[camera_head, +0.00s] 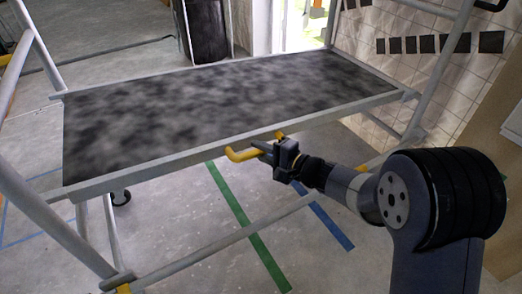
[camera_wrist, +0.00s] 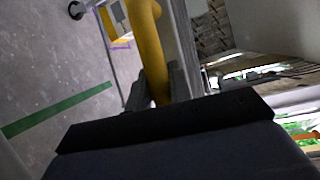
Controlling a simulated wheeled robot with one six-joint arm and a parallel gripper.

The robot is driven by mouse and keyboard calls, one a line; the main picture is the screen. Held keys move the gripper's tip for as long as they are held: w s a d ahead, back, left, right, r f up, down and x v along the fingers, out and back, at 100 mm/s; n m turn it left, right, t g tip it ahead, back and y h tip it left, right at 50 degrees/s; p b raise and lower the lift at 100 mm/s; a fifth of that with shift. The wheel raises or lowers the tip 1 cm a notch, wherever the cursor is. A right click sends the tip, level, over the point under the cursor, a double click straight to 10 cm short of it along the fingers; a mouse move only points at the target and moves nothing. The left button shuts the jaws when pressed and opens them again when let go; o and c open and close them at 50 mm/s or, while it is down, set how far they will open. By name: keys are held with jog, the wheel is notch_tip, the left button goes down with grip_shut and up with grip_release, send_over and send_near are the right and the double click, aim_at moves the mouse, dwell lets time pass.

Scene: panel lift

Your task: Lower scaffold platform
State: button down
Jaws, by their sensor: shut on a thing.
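The scaffold platform (camera_head: 230,105) is a dark mottled deck in a grey metal frame. It spans between the scaffold's side posts and looks about level. A yellow handle (camera_head: 243,154) sticks out from its near long edge. My gripper (camera_head: 268,150) is at the right part of this handle. In the wrist view the yellow handle (camera_wrist: 147,40) runs down between my gripper's two fingers (camera_wrist: 160,92), which are closed around it. The part of the handle between the fingers is partly hidden.
Grey scaffold posts (camera_head: 45,215) stand at the left, and others rise at the right. A lower crossbar (camera_head: 225,243) runs beneath the platform's near side. Green tape (camera_head: 245,222) and blue tape (camera_head: 325,222) mark the concrete floor.

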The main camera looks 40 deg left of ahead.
notch_tip(320, 180, down, 8)
jog(key=b, duration=0.6)
jog(key=shift+s+n+t, duration=0.2)
jog(key=shift+n+t, duration=0.1)
jog(key=shift+n, duration=0.1)
jog(key=shift+d+f+h, duration=0.1)
jog(key=shift+d+h, duration=0.05)
jog(key=shift+h, duration=0.25)
jog(key=c, duration=1.3)
grip_release()
jog(key=shift+c, duration=0.2)
jog(key=shift+o, duration=0.2)
jog(key=shift+r, duration=0.2)
